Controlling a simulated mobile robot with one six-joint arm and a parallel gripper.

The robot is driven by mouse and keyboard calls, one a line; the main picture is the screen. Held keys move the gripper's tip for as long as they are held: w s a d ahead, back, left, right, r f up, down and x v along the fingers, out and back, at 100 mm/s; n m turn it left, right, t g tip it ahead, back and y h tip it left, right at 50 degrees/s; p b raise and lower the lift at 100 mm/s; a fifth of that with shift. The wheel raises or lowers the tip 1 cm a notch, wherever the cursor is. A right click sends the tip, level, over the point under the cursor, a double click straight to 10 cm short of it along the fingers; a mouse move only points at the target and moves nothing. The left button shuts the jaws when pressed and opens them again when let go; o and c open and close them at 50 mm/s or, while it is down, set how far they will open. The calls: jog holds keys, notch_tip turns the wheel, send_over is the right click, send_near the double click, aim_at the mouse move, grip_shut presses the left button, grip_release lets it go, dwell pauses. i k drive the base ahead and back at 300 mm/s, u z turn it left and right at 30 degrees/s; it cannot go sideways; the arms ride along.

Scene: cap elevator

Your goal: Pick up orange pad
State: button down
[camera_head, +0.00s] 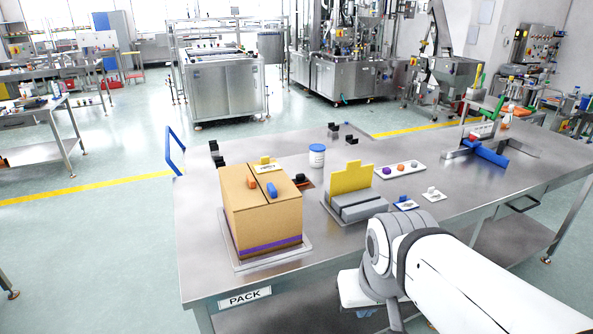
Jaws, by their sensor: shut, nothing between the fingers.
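Several small orange things are in the head view, and I cannot tell for sure which is the orange pad. A small orange block (251,183) sits on top of the cardboard box (262,222), left of a blue block (272,190). A round orange piece (400,166) lies on a white tray (380,171), between a purple piece (387,171) and a grey one (414,163). A flat orange-brown patch (308,184) shows beside a black piece (300,178) behind the box. My gripper is not in view; only my white arm shows at the lower right.
The cardboard box stands on a grey tray (240,265) on the steel table (196,262). A yellow stepped plate (351,179) stands upright in a grey fixture (360,207). A white-and-blue jar (317,157) stands behind. A blue clamp-like frame (485,153) is at the right.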

aim_at(300, 180)
jog(key=i, duration=0.9)
jog(key=u, duration=0.05)
